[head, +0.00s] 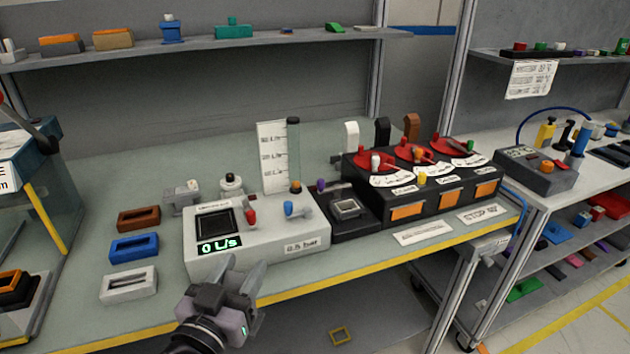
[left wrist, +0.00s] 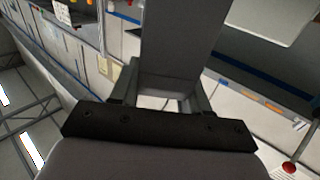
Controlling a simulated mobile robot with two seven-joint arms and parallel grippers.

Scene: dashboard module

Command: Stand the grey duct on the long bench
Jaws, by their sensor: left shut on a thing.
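My left gripper (head: 238,285) is at the front of the long bench (head: 80,240), near its yellow edge and in front of the grey meter box. It is shut on a grey piece, which I take to be the grey duct (left wrist: 180,45). In the left wrist view the piece is broad and flat-faced and stands out from between the fingers. In the head view it is hard to tell apart from the grey fingers. It appears clear of the bench top. My right gripper is not in view.
The meter box (head: 262,233) reads 0 L/s. White (head: 351,135), black (head: 382,131) and brown (head: 411,127) hooked pieces stand behind the black box with red dials (head: 430,190). Brown, blue and white trays (head: 128,284) lie at left. Bare bench surrounds them.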

